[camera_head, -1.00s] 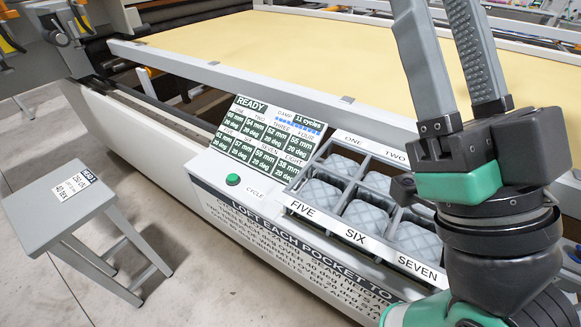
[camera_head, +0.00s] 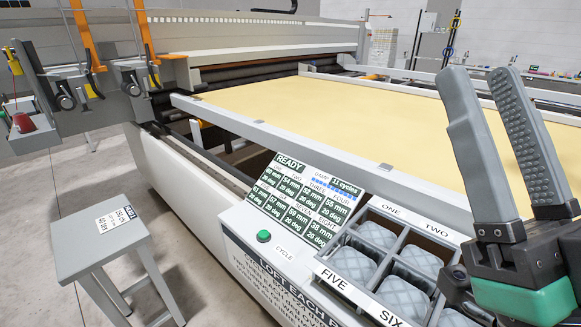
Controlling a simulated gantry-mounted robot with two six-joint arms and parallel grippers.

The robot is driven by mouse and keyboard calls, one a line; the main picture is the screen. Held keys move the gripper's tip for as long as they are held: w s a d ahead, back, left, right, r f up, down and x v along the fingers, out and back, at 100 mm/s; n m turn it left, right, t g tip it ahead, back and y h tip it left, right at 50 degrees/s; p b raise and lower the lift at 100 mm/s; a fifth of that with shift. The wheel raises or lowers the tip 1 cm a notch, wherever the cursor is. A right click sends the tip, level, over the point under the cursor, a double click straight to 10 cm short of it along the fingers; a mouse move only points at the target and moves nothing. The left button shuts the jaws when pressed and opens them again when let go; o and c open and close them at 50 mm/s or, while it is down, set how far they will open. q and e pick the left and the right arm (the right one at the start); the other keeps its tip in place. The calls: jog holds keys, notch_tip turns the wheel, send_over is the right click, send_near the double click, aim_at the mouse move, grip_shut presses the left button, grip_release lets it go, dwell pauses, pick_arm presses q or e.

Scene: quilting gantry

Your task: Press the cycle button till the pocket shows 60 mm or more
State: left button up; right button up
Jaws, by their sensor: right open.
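The green cycle button (camera_head: 264,236) sits on the white front panel beside the word CYCLE. The display (camera_head: 300,200) above it reads READY and 11 cycles, with mm and deg figures for several pockets. Pocket two seems to read 54 mm, but some figures are too small to tell. The tray of pockets (camera_head: 346,234) right of the display holds grey quilted pads (camera_head: 352,263), with labels ONE, TWO, FIVE and SIX in view. My right gripper (camera_head: 482,75) is open and empty, fingers pointing up, well right of the button. My left gripper is not in view.
A grey stool (camera_head: 100,238) with a label card stands on the floor at left. The yellow quilt bed (camera_head: 330,125) lies behind a white rail (camera_head: 280,138). Thread holders and orange parts are at upper left. Space just above the button is clear.

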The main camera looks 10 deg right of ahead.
dwell(0.4)
grip_shut()
dwell(1.6)
